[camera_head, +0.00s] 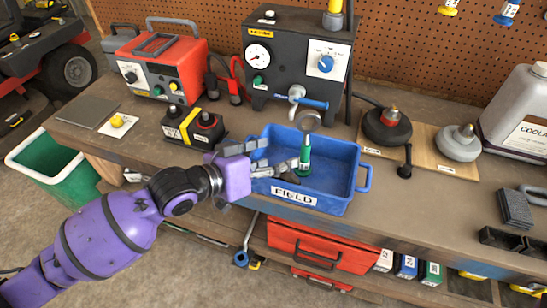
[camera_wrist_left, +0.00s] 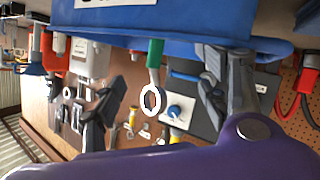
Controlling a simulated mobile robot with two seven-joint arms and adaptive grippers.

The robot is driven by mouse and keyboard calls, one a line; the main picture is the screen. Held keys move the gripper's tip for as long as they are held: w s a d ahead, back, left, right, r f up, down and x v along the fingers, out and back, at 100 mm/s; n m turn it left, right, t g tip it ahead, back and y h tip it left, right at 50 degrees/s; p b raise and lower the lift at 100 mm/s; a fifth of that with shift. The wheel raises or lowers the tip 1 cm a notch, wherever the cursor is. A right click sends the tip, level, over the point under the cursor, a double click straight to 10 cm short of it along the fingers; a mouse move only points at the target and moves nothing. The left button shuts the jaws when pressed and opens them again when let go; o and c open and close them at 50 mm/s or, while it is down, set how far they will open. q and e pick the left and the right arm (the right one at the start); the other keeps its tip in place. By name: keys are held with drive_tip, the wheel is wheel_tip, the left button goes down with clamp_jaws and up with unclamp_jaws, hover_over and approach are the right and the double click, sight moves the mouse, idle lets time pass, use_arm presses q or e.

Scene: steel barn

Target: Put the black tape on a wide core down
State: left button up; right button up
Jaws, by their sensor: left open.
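My left gripper (camera_head: 279,158) reaches in from the left over the near left part of the blue tray (camera_head: 340,195) labelled FIELD. Its fingers are spread, with nothing seen held between them. In the left wrist view the open fingers (camera_wrist_left: 163,90) stand apart below the blue tray wall (camera_wrist_left: 165,22). A green-handled tool with a round head (camera_head: 305,155) stands in the tray close to the fingertips; it also shows in the left wrist view (camera_wrist_left: 154,75). My right gripper is not in view.
A red and grey power unit (camera_head: 160,62) and a black battery-like box (camera_head: 193,128) stand left of the tray. A black gauge box (camera_head: 300,55) stands behind. Two round pieces, one black (camera_head: 387,128), one grey (camera_head: 458,143), sit on the right.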

use_arm(q)
drive_tip(key=v, duration=1.1)
drive_tip(key=s+a+f+n+t+y, duration=0.1)
drive_tip(key=s+a+f+n+y, duration=0.2)
drive_tip(key=f, duration=0.6)
drive_tip(key=s+a+f+n+t+y, duration=0.1)
drive_tip(key=s+a+f+y, duration=0.3)
drive_tip(key=f, duration=0.6)
drive_tip(key=s+a+f+g+y, duration=0.1)
drive_tip(key=s+a+f, duration=0.1)
drive_tip(key=s+f, duration=0.5)
drive_tip(key=s+a+f+g+y, duration=0.1)
drive_tip(key=s+a+f+y, duration=0.1)
drive_tip(key=s+f, duration=0.6)
drive_tip(key=shift+s+a+n+g, duration=0.3)
drive_tip(key=shift+s, duration=0.1)
